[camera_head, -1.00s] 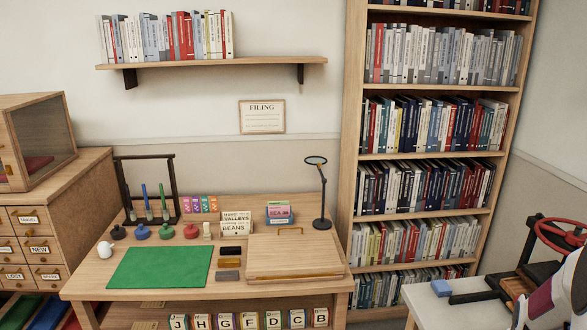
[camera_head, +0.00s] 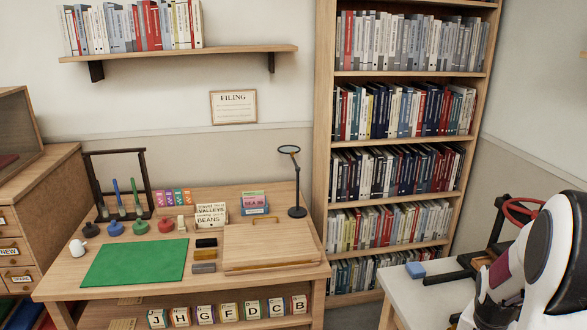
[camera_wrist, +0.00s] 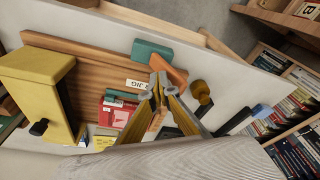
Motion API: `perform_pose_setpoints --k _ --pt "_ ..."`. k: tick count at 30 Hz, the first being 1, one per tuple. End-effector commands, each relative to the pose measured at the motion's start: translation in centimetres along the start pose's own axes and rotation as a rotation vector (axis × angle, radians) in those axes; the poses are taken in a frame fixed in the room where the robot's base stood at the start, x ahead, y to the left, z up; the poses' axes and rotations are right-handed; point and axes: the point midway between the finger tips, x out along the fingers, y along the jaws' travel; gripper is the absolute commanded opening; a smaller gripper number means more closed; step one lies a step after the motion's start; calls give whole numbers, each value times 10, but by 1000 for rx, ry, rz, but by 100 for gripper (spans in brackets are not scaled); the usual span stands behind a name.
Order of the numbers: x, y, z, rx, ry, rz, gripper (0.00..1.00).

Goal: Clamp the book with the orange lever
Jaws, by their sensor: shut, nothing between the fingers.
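In the wrist view the orange lever (camera_wrist: 175,74) sits beside a teal block (camera_wrist: 165,50) on a brown wooden board (camera_wrist: 95,68). My gripper (camera_wrist: 155,70) is shut and empty, its fingertips at or very close to the lever's near end. I cannot tell whether they touch it. A white label with dark letters (camera_wrist: 136,84) is just left of the fingertips. The head view does not show my gripper or the orange lever.
A yellow block-like fixture (camera_wrist: 45,90) stands left on the board, and a dark yellow knob (camera_wrist: 201,91) right of my fingers. In the head view, the white table (camera_head: 400,294) holds a blue block (camera_head: 415,270) and a red-wheeled press (camera_head: 522,210), partly behind my arm.

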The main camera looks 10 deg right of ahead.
Motion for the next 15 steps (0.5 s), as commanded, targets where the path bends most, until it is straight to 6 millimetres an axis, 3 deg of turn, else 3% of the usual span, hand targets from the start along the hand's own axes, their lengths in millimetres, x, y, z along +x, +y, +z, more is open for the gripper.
perform_pose_setpoints --k 15 --pt "-1 2 0 0 6 -4 0"
